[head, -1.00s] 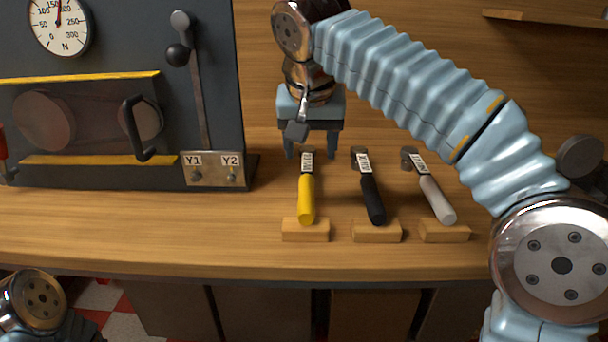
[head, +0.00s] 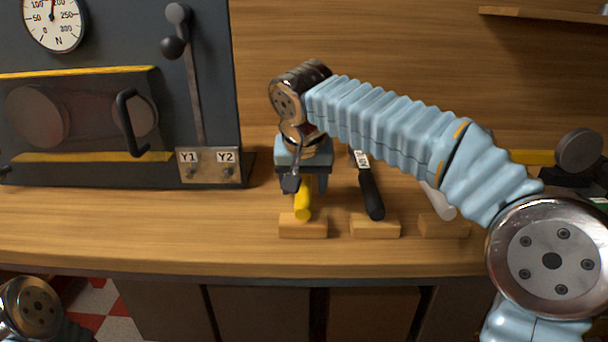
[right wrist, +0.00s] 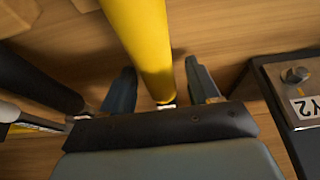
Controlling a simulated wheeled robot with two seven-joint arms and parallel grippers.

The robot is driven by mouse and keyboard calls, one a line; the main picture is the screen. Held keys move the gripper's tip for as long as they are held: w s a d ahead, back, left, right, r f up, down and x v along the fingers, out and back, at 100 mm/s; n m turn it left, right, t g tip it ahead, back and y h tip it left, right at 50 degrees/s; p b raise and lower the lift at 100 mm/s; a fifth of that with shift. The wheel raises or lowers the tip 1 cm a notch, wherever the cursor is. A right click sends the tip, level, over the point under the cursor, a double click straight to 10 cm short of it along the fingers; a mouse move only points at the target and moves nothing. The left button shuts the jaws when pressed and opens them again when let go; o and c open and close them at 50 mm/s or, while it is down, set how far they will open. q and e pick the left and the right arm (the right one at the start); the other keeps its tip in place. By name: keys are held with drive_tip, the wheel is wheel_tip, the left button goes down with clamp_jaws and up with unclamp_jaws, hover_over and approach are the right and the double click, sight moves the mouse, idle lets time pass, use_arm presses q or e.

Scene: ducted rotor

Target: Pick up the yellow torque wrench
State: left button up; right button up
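The yellow torque wrench (head: 303,206) rests with its handle end on a small wooden block (head: 302,228). My right gripper (head: 302,188) is over it from above and hides its upper part in the head view. In the right wrist view the yellow handle (right wrist: 143,40) passes between the two fingers of my right gripper (right wrist: 162,85). The fingers are open, one on each side of the handle, with a visible gap on both sides. My left gripper is out of view; only a part of my left arm shows at the bottom left.
A black-handled wrench (head: 371,195) lies close to the right on its own block (head: 374,228). A grey-handled wrench (head: 440,204) lies further right, partly behind my arm. A dark test machine with a Y1/Y2 plate (head: 208,168) stands at the left. The bench front is clear.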

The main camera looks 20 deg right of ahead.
clamp_jaws()
drive_tip(key=shift+r, duration=0.15)
